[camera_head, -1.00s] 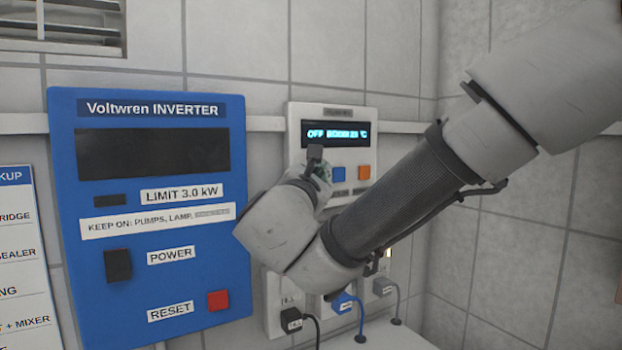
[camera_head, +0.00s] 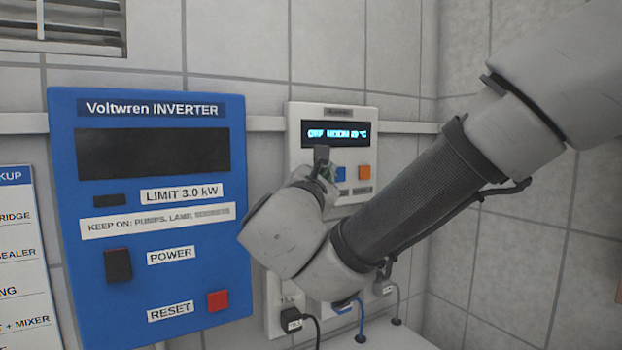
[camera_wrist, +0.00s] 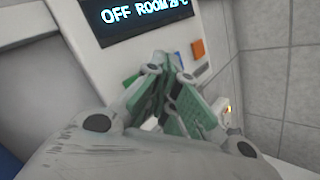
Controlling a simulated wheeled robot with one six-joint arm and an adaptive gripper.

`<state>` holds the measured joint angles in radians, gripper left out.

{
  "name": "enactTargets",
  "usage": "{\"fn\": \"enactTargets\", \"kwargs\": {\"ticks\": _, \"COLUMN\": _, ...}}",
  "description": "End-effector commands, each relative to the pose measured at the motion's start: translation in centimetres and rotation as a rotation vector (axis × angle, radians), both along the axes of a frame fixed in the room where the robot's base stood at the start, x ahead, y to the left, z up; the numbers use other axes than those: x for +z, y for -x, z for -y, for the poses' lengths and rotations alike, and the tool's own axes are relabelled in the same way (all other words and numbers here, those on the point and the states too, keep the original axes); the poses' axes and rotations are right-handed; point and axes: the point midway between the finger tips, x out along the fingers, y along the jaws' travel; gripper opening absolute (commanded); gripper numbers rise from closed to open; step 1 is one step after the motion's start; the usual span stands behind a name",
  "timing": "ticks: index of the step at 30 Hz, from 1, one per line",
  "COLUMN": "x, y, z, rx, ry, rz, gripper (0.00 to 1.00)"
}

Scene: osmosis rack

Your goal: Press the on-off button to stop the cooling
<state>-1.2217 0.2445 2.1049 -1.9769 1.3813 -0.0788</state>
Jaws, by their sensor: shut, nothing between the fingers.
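A white wall panel (camera_head: 294,158) carries a dark display (camera_head: 336,134) with glowing text that reads OFF and a room temperature. Below the display are a blue button (camera_head: 341,174) and an orange button (camera_head: 364,172). The orange button also shows in the wrist view (camera_wrist: 198,48), where the display (camera_wrist: 150,12) reads "OFF ROOM" with a temperature. My gripper (camera_wrist: 160,62) is shut and empty in front of the panel, just below the display. It hides the panel's lower left part. I cannot tell whether the fingertips touch the panel.
A large blue inverter (camera_head: 218,265) with a black power switch (camera_head: 118,265) and a red reset button (camera_head: 217,300) hangs to the left. Sockets with plugs and cables (camera_head: 291,320) are below my arm. The tiled wall at right is clear.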

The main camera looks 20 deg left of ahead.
Motion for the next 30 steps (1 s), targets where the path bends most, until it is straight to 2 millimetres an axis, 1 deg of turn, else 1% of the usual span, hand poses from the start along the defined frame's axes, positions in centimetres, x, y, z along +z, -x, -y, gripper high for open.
{"fn": "enactTargets", "kwargs": {"ticks": 10, "x": 0.0, "y": 2.2, "z": 2.6, "rx": 0.001, "ry": -0.001, "rz": -0.001, "gripper": 0.00}}
{"fn": "enactTargets", "kwargs": {"ticks": 15, "x": 0.0, "y": 3.0, "z": 3.4, "rx": 0.001, "ry": 0.000, "rz": 0.001, "gripper": 0.00}}
{"fn": "enactTargets", "kwargs": {"ticks": 30, "x": 0.0, "y": 3.1, "z": 3.6, "rx": 0.000, "ry": 0.000, "rz": 0.000, "gripper": 0.00}}
